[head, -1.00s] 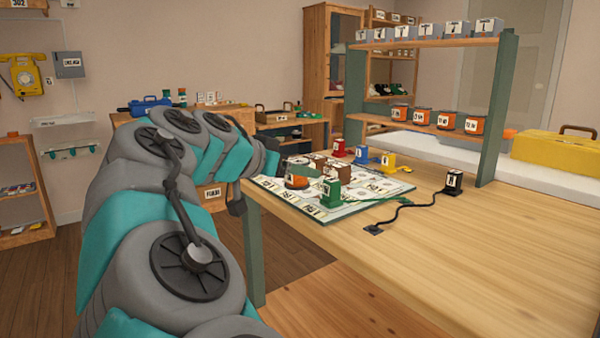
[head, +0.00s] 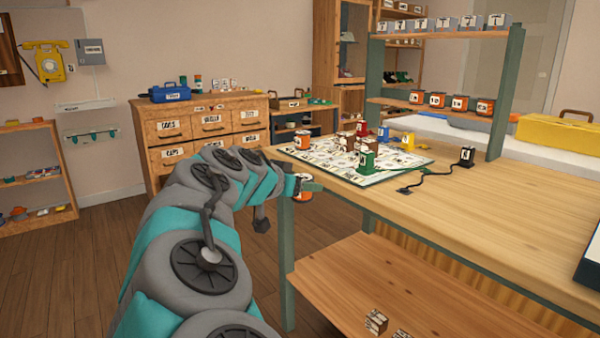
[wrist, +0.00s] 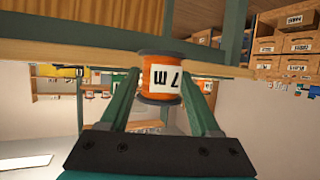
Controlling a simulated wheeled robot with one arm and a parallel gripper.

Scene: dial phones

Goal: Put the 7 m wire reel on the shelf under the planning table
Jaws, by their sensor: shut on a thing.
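The 7 m wire reel (wrist: 161,78) is orange with dark rims and a white "7 m" label, upside down in the wrist view. My gripper (wrist: 160,92) is shut on it, a finger at each side. In the head view my gripper (head: 304,187) and the held reel (head: 301,196) are beside the planning table's (head: 480,215) near left corner, just below tabletop height. The reel is partly hidden by the gripper there. The wooden shelf (head: 370,280) under the table shows below and to the right, apart from the reel.
A green table leg (head: 287,260) stands close to my gripper. Small labelled blocks (head: 376,322) lie at the shelf's front; its left part is bare. Another orange reel (head: 302,142) sits at the corner of the board (head: 345,160) on the tabletop. A drawer cabinet (head: 205,125) stands behind.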

